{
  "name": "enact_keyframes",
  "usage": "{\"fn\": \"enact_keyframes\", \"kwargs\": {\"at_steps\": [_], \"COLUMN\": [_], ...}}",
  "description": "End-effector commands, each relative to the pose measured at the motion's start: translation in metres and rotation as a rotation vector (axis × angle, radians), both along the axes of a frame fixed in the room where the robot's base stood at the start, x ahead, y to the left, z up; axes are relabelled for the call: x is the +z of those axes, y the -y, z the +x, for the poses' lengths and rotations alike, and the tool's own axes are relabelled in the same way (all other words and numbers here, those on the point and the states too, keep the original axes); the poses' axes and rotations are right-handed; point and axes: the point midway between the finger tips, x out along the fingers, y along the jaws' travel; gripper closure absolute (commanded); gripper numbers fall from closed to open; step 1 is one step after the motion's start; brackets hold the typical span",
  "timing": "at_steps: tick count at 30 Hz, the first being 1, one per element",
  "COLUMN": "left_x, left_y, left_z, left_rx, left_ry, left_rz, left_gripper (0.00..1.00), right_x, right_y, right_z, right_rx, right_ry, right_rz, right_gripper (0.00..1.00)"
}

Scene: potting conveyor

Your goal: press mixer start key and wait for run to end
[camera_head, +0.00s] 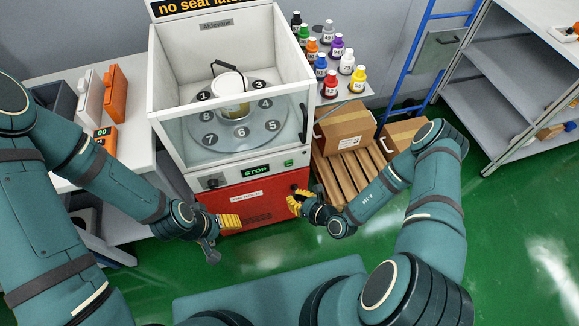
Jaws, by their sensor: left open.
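The mixer (170,135) is a white cabinet with a clear-walled chamber. A white pot with a wire handle (230,90) stands inside on a numbered round plate (215,135). On the front strip are a black knob (213,183), a green-lit display reading STOP (255,170) and a small green key (289,163). My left gripper (232,221) is open and empty, in front of the red lower panel (250,198) and below the knob. My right gripper (293,199) has its yellow fingers apart, near the red panel's right edge, below the green key. Neither touches the key.
Several coloured bottles (330,62) stand on a shelf right of the mixer. Cardboard boxes (345,127) rest on wooden slats (340,175) below. An orange device (106,137) is on the left bench (140,160). A blue ladder frame (410,60) and grey shelving (480,95) stand at right.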

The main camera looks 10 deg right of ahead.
Motion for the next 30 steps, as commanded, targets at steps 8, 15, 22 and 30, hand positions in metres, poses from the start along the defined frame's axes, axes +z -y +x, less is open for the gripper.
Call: {"fn": "enact_keyframes", "kwargs": {"at_steps": [8, 15, 22, 30], "left_x": [0.000, -0.003, -0.017, -0.036], "left_y": [0.000, 0.000, 0.000, -0.001], "left_z": [0.000, 0.000, 0.002, 0.006], "left_rx": [0.000, 0.000, 0.001, 0.003], "left_ry": [0.000, 0.000, 0.006, 0.016], "left_rz": [0.000, 0.000, 0.001, 0.003], "left_gripper": [0.31, 0.31, 0.31, 0.31], "right_x": [-0.002, -0.003, -0.005, -0.004], "right_y": [0.004, 0.004, 0.003, 0.002], "right_z": [0.001, 0.005, 0.030, 0.065], "right_rx": [-0.023, -0.022, -0.019, -0.019], "right_ry": [-0.002, 0.000, 0.002, 0.002], "right_rz": [-0.003, -0.003, -0.006, -0.004], "right_gripper": [1.00, 1.00, 1.00, 1.00]}}
